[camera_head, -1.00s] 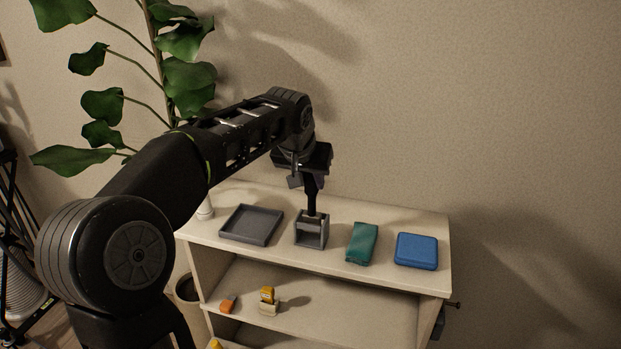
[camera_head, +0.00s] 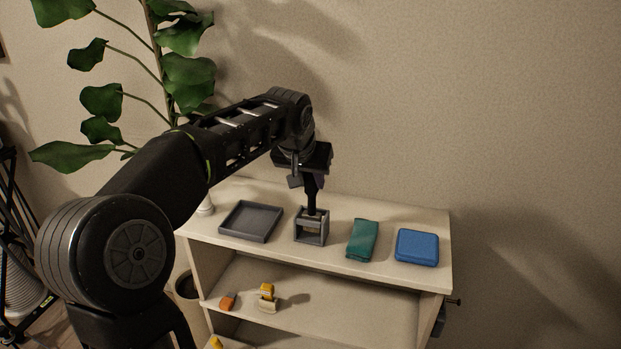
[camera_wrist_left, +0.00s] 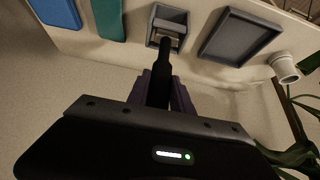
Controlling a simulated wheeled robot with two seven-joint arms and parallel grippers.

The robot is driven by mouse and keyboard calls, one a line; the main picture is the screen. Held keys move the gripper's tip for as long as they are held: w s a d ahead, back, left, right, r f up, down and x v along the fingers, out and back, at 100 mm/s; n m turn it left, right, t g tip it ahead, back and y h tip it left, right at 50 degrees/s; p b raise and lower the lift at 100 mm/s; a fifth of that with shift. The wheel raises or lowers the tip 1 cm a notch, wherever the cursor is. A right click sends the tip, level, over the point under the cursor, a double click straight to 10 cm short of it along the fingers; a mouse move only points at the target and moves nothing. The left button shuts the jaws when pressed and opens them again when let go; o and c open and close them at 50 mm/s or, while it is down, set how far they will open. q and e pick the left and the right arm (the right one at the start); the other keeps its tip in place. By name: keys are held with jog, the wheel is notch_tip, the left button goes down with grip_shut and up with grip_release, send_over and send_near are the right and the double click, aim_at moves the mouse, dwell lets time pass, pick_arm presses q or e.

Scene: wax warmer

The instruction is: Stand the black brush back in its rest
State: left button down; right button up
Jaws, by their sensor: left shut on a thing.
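My left gripper (camera_head: 314,178) is above the middle of the shelf top, pointing down and shut on the black brush (camera_head: 311,200). The brush hangs upright below it. Its lower end is at the grey rest (camera_head: 312,238), a small open-fronted holder. In the left wrist view the brush (camera_wrist_left: 163,75) runs from between the fingers (camera_wrist_left: 162,92) to the rest (camera_wrist_left: 169,20). I cannot tell whether the brush tip touches the bottom of the rest. The right gripper is not in view.
A grey tray (camera_head: 232,230) lies left of the rest. A green folded cloth (camera_head: 362,240) and a blue box (camera_head: 417,247) lie to its right. A white cup (camera_wrist_left: 285,66) stands beyond the tray. Small orange and yellow items sit on the lower shelf (camera_head: 340,300).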

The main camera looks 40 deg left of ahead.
pick_arm(q)
jog(key=shift+f+b, duration=0.75)
jog(key=shift+f, duration=0.15)
jog(key=c, duration=1.1)
grip_release()
jog(key=shift+o, duration=0.2)
jog(key=shift+r, duration=0.1)
jog(key=p+v, duration=0.3)
jog(key=v, duration=0.5)
dwell(0.6)
dwell(0.3)
